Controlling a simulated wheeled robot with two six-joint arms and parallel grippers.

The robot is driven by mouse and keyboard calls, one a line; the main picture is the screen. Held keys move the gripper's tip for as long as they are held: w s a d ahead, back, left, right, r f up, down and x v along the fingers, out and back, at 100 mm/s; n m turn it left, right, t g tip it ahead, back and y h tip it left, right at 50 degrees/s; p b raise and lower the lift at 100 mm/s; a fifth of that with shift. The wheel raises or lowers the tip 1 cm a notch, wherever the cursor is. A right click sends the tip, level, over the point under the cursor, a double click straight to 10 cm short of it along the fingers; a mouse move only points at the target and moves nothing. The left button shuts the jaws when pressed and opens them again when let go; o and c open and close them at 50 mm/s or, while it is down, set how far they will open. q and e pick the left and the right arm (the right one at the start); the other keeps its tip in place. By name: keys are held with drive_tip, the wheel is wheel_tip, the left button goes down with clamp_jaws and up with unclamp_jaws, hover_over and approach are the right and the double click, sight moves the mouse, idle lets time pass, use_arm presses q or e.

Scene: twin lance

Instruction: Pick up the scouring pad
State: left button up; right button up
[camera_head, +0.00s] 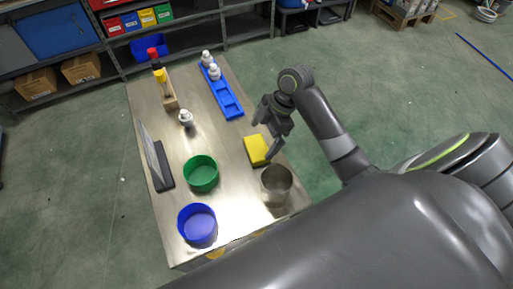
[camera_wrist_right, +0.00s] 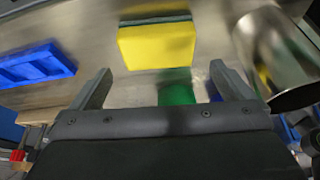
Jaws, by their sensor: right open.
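The scouring pad (camera_head: 256,150) is a yellow block on the right side of the metal table, between the blue tray and the steel cup. In the right wrist view the pad (camera_wrist_right: 157,45) shows its yellow side and a dark green layer along one edge. It lies ahead of the fingers, slightly left of the middle. My right gripper (camera_head: 264,141) is open and empty, close above the pad. In the right wrist view its two fingers (camera_wrist_right: 161,88) stand wide apart, with nothing between them touching. My left gripper is not in view.
A steel cup (camera_head: 277,184) stands just beside the pad. A blue tray (camera_head: 229,101) with white bottles lies beyond it. A green bowl (camera_head: 201,174), a blue bowl (camera_head: 197,223), a dark-based upright plate (camera_head: 163,168) and a wooden holder (camera_head: 170,102) stand on the table (camera_head: 222,150).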

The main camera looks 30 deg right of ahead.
sight(257, 147)
drive_tip(key=shift+s+a+f, duration=0.1)
drive_tip(key=shift+a+f, duration=0.15)
drive_tip(key=shift+f, duration=0.25)
drive_tip(key=x, duration=0.1)
drive_tip(key=p+x, duration=0.1)
drive_tip(key=x, duration=0.2)
drive_tip(key=shift+d+f, duration=0.15)
drive_tip(key=shift+d, duration=0.1)
drive_tip(key=shift+w+a+f, duration=0.2)
drive_tip(key=shift+w+f, duration=0.05)
drive_tip(key=shift+f, duration=0.25)
drive_tip(key=c, duration=0.8)
drive_tip(key=shift+r+b, duration=0.4)
drive_tip(key=shift+r, duration=4.65)
